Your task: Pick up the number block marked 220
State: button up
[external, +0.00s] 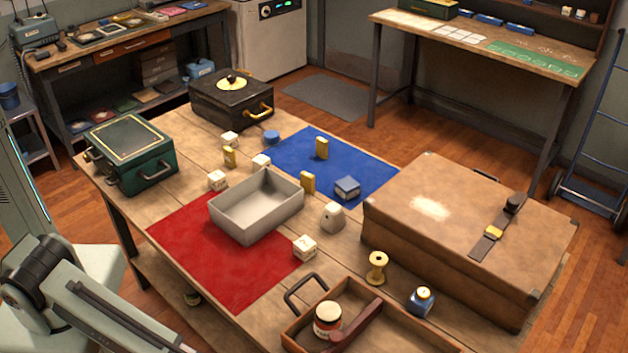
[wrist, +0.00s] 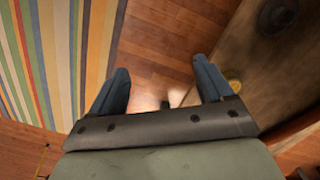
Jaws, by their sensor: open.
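Several small cream blocks lie on the wooden table in the external view: one (external: 304,248) at the red mat's right edge, one (external: 217,181) left of the grey tray, one (external: 261,162) behind it, and one (external: 230,139) near the black box. Their markings are too small to read, so I cannot tell which is 220. My gripper (wrist: 161,66) shows in the wrist view, open and empty, with two blue-grey fingers apart above the wooden floor. In the external view my arm is at the lower left, away from the blocks; the gripper is not visible there.
The grey tray (external: 238,226) stands between the red mat (external: 190,231) and blue mat (external: 365,166). Small yellow blocks (external: 307,182) stand nearby. A green case (external: 131,160), black box (external: 248,109) and large brown suitcase (external: 410,207) are obstacles. The wrist view shows a striped rug (wrist: 55,50).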

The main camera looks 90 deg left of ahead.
jog(key=w+d+r+m+t+h, duration=0.1)
jog(key=w+d+r+t, duration=0.1)
jog(key=w+d+r, duration=0.75)
jog(key=w+d+r+m+t+h, duration=0.1)
jog(key=w+d+r+t, duration=0.1)
jog(key=w+d+r, duration=0.75)
notch_tip(320, 180, up, 21)
jog(key=w+a, duration=0.2)
jog(key=a, duration=0.1)
jog(key=w+a+r+n+y, duration=0.1)
jog(key=w+a+r, duration=0.3)
jog(key=a+r, duration=0.3)
jog(key=w+a+r+n+g+y, duration=0.2)
jog(key=a+n, duration=0.5)
jog(key=a, duration=4)
jog(key=n+g+h, duration=0.1)
jog(key=n, duration=0.6)
send_over(263, 157)
jog(key=f, duration=0.8)
jog(key=shift+w+d+f, duration=0.1)
jog(key=shift+d, duration=0.15)
jog(key=shift+a+f, duration=0.15)
jog(key=shift+f, duration=2.45)
